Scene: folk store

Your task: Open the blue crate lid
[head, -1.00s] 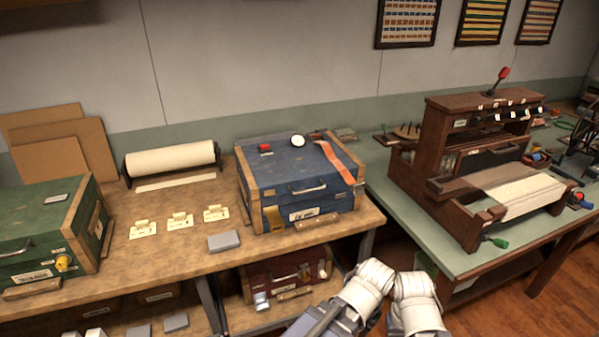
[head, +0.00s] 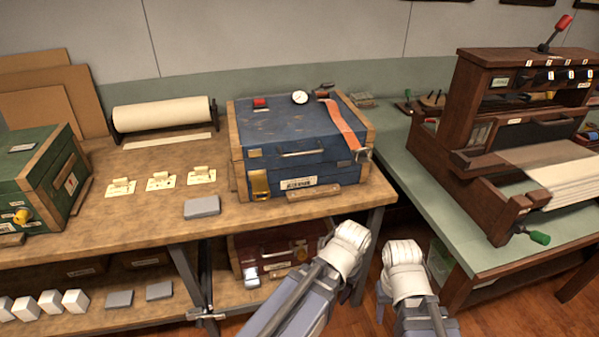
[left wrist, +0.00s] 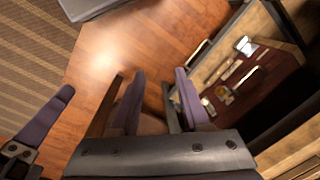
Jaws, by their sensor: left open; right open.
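The blue crate (head: 285,170) stands on the wooden bench with its lid (head: 285,122) shut. An orange strap (head: 343,128) runs over the lid's right part to a metal clasp (head: 363,155). A brass latch (head: 260,184) and a handle (head: 303,153) are on the front. A red knob (head: 260,102) and a white dial (head: 299,97) are on top. My arms are low in front of the bench, apart from the crate. My left gripper (left wrist: 157,90) is open and empty above the floor in the left wrist view. My right gripper is open; its fingertips are not clear in the head view.
A grey block (head: 202,207) lies on the bench before the crate, and a green crate (head: 40,175) stands at left. A dark red crate (head: 275,255) is on the lower shelf. A wooden loom (head: 475,150) stands on the green table (head: 400,185) at right.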

